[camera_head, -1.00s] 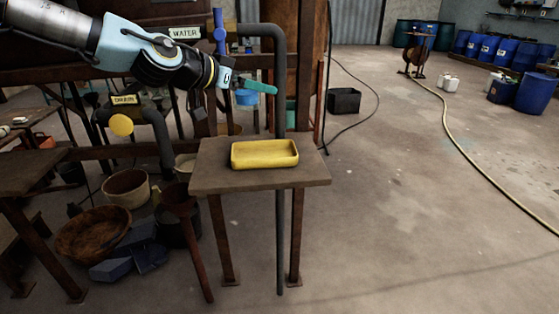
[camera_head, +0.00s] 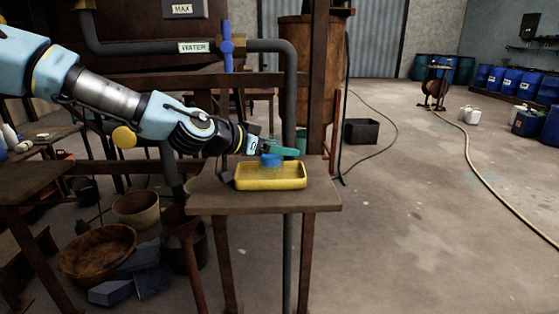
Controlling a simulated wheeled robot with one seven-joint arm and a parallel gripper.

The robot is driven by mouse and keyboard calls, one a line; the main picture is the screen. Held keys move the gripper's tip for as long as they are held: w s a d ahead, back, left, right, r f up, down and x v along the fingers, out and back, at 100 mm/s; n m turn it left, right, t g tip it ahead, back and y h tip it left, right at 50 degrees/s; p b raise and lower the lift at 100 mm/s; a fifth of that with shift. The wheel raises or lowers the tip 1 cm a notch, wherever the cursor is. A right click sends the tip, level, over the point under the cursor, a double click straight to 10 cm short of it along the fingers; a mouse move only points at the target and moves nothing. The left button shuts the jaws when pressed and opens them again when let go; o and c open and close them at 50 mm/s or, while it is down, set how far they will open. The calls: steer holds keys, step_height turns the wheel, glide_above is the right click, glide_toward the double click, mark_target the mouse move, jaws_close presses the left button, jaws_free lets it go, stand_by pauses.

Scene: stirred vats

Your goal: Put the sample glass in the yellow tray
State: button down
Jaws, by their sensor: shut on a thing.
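The yellow tray (camera_head: 270,184) lies on the small brown table (camera_head: 207,199) in the middle of the picture. My gripper (camera_head: 270,149) is at the back part of the tray, reaching in from the left. It is shut on a small blue piece, which I take to be the sample glass (camera_head: 271,160). The glass looks upright and overlaps the tray's back rim in the picture. I cannot tell whether it touches the tray floor or hangs just above it. The tray looks otherwise empty.
A grey vertical pipe (camera_head: 291,105) with a blue valve handle (camera_head: 227,47) stands behind the tray. A wooden bowl (camera_head: 97,252) and buckets stand on the floor at lower left. The floor at right is open, with a hose (camera_head: 478,165) across it.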

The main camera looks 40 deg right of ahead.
mark_target(279, 160)
steer(key=shift+f, duration=1.55)
jaws_free()
steer(key=shift+f, duration=0.15)
